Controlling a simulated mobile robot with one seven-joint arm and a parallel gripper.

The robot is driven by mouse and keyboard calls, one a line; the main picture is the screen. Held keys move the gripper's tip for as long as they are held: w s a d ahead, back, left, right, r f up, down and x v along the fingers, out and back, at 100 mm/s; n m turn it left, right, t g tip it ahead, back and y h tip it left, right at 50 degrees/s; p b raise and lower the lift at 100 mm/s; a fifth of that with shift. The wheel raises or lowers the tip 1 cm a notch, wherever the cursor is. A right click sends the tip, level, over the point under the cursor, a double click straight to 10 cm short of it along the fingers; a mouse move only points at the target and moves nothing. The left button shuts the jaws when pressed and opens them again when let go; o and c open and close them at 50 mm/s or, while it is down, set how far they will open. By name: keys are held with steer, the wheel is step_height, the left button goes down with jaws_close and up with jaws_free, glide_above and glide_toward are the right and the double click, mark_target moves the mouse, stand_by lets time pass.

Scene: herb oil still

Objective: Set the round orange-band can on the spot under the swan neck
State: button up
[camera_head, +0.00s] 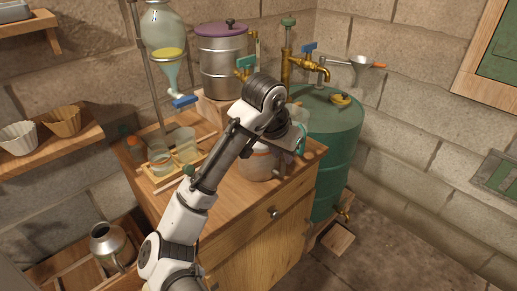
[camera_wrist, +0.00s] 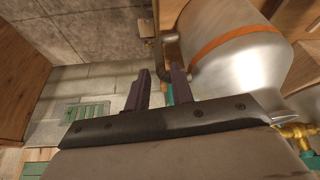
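The round can (camera_head: 258,166) stands on the wooden cabinet top, partly hidden behind my arm. In the wrist view the can (camera_wrist: 240,68) is large and silvery, with an orange band and a grey side handle (camera_wrist: 157,48). My gripper (camera_wrist: 162,72) is beside the can, its dark fingers apart with the handle end between their tips; I see no clear contact. In the head view my gripper (camera_head: 298,140) is at the cabinet's right side, partly hidden. No marked spot is discernible.
A green drum (camera_head: 334,150) stands close right of the cabinet. A steel pot with purple lid (camera_head: 221,60) and a glass vessel (camera_head: 163,30) are behind. A wooden tray with glass jars (camera_head: 185,148) is left of my arm. The cabinet's front strip (camera_head: 235,212) is clear.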

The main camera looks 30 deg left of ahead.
mark_target(283, 175)
steer(key=x, duration=0.4)
steer(key=shift+w+f, duration=0.1)
steer(key=shift+f, duration=0.1)
steer(key=shift+c, duration=0.2)
jaws_close()
